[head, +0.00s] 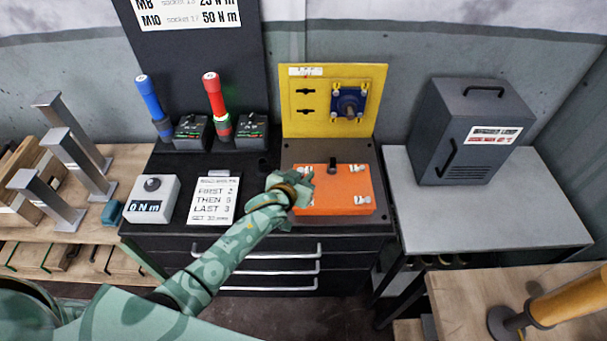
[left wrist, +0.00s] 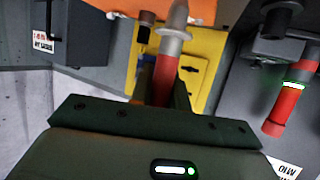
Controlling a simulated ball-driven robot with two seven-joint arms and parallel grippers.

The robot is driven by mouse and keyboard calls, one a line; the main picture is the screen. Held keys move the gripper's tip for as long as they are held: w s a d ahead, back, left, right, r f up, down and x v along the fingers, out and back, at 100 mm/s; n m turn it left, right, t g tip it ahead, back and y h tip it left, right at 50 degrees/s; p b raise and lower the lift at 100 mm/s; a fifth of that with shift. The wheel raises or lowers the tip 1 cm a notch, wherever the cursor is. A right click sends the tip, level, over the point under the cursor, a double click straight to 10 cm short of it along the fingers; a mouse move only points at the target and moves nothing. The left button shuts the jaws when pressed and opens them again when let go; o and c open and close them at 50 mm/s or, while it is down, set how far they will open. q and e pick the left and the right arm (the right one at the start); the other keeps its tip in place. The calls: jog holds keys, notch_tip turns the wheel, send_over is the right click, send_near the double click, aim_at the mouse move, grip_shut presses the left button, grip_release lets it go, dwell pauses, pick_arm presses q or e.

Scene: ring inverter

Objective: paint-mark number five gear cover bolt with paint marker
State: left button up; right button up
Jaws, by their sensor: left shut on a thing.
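The orange gear cover (head: 335,195) lies flat on a dark plate on the black bench, with pale bolt heads such as one at its right (head: 362,171). A short black post (head: 332,165) stands near its back edge. My left gripper (head: 300,183) is at the cover's left end and hides part of it. In the left wrist view it is shut on the paint marker (left wrist: 167,75), which has a red body, grey collar and grey cone tip. The tip overlaps the orange cover (left wrist: 190,10); contact cannot be told. Bolt numbers are unreadable. My right gripper is not in view.
A yellow panel (head: 310,123) with a blue fitting stands behind the cover. Blue (head: 150,97) and red (head: 213,95) handled tools stand at the back left. A card (head: 213,200) reads first 2, then 5, last 3. The grey table (head: 470,220) is mostly clear.

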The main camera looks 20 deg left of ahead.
pick_arm(q)
jog(key=shift+f, duration=0.5)
dwell(1.3)
notch_tip(320, 180, up, 5)
jog(key=p, duration=0.5)
jog(key=shift+r, duration=0.1)
dwell(0.8)
